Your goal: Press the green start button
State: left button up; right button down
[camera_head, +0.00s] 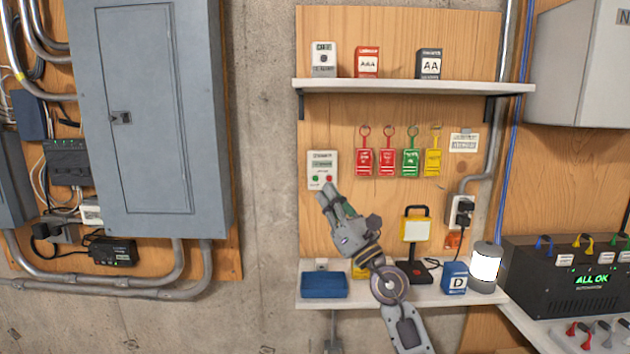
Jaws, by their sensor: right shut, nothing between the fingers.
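The green start button (316,179) is a small round button at the lower left of a white wall-mounted control box (322,160). A red button (329,179) sits just to its right on the same box. My right gripper (326,190) is shut and empty, its fingertips just below the box's lower edge and close to the buttons. Whether the fingertips touch the box cannot be told. Both buttons are uncovered. My left gripper is not in view.
Red, green and yellow tags (411,162) hang right of the box. A shelf (415,86) with small boxes is above. A lower shelf (345,302) holds a blue tray (324,285), a work lamp (416,230) and a lantern (486,266). Bare concrete lies to the left.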

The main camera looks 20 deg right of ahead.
aim_at(317, 180)
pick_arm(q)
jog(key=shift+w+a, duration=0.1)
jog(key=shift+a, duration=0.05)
pick_arm(e)
jog(key=shift+w+a+r+n+g, duration=0.1)
jog(key=shift+w+a+n+g, duration=0.1)
jog(key=shift+w+n+g, duration=1)
jog(key=shift+w+a+r+n+g, duration=0.1)
jog(key=shift+w+a+n+g, duration=0.4)
jog(key=shift+n, duration=1.3)
jog(key=shift+w+d+r+n+g, duration=0.1)
jog(key=shift+w+n+g, duration=0.5)
jog(key=shift+w+n, duration=0.7)
jog(key=shift+s, duration=0.1)
